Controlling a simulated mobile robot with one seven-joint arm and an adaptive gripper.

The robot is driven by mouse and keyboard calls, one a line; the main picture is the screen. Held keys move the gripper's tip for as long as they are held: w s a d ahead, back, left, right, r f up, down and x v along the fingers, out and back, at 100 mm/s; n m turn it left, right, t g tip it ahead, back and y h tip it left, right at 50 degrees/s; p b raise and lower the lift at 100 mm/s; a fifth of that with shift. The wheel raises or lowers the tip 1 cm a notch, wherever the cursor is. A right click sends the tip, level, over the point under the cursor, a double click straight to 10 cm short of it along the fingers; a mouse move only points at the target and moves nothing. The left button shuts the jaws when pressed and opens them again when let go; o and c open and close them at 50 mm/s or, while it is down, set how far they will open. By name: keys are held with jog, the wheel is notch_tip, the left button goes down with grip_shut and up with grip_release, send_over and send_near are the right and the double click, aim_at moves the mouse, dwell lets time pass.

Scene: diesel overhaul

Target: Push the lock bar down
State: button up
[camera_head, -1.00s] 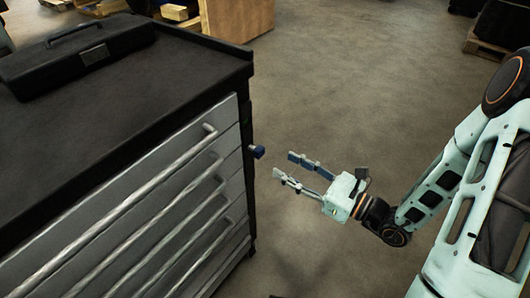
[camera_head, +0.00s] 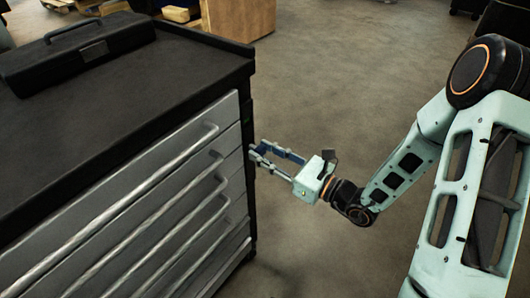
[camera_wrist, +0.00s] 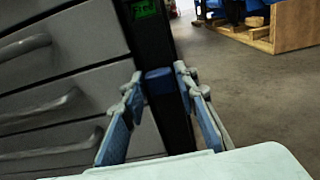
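The lock bar is a small dark blue block (camera_wrist: 160,82) on the dark corner post of the tool cabinet, seen in the wrist view. My gripper (camera_wrist: 158,80) has its two fingers on either side of this block, with the fingertips close to it. The fingers stand apart, and I cannot tell whether they touch it. In the head view my gripper (camera_head: 257,152) reaches the cabinet's right front corner at the height of the upper drawers. The block is mostly hidden there by the fingers.
The tool cabinet has a black top (camera_head: 110,110) and grey drawers with long bar handles (camera_head: 130,188). A black toolbox (camera_head: 80,52) lies on top. A small green display (camera_wrist: 143,9) is on the post. A wooden crate (camera_head: 238,18) stands behind. The floor to the right is clear.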

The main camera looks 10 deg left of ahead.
grip_shut()
jog(key=shift+f+b, duration=0.75)
jog(key=shift+f, duration=0.65)
jog(key=o, duration=0.5)
grip_release()
jog(key=v, duration=1.2)
